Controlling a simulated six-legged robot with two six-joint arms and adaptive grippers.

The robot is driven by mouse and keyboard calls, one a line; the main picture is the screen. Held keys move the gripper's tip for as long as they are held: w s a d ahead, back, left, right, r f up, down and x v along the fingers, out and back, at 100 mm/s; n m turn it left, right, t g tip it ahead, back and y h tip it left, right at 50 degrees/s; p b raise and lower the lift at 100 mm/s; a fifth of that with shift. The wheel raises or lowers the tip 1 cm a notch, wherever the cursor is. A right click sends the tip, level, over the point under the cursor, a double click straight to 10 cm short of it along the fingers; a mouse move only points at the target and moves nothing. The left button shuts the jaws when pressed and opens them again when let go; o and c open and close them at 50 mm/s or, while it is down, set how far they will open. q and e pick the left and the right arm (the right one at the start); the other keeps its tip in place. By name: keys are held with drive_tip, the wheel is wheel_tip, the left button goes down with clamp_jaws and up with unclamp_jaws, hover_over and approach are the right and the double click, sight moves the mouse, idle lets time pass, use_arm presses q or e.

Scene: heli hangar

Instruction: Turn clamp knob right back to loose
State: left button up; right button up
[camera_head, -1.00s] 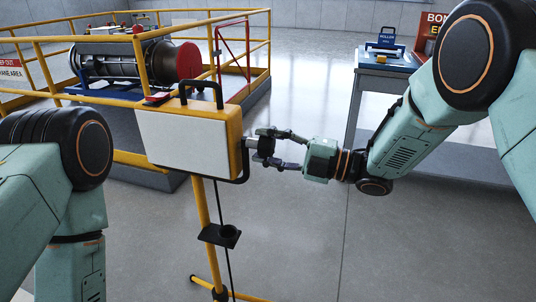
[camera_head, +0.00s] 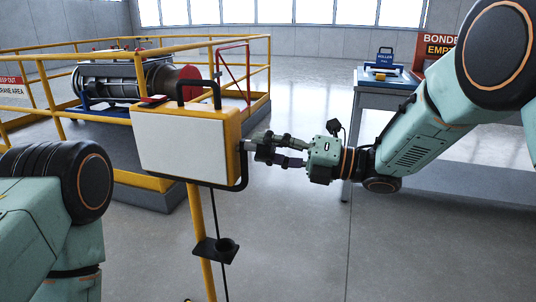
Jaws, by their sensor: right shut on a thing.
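A work light box with a white front panel (camera_head: 180,147) and a yellow housing (camera_head: 232,125) stands on a yellow post (camera_head: 203,270). It has a black handle on top and a black bracket (camera_head: 238,184) along its lower right. The right clamp knob (camera_head: 247,147) is a small grey piece at the box's right side, mostly hidden by the fingers. My right gripper (camera_head: 262,149) comes from the right and is shut on this knob. My left arm shows at the left edge, but its gripper is out of view.
A yellow railing (camera_head: 50,75) surrounds a platform with a large engine-like cylinder (camera_head: 130,80) at the back left. A table (camera_head: 385,86) with a blue tool stands at the back right, beside a red sign. The grey floor between is clear.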

idle(0.4)
drive_tip(key=o, duration=1.1)
drive_tip(key=shift+o, duration=0.2)
drive_tip(key=shift+d, duration=0.15)
drive_tip(key=v, duration=1.1)
drive_tip(key=shift+s+d, duration=0.15)
drive_tip(key=shift+d, duration=0.2)
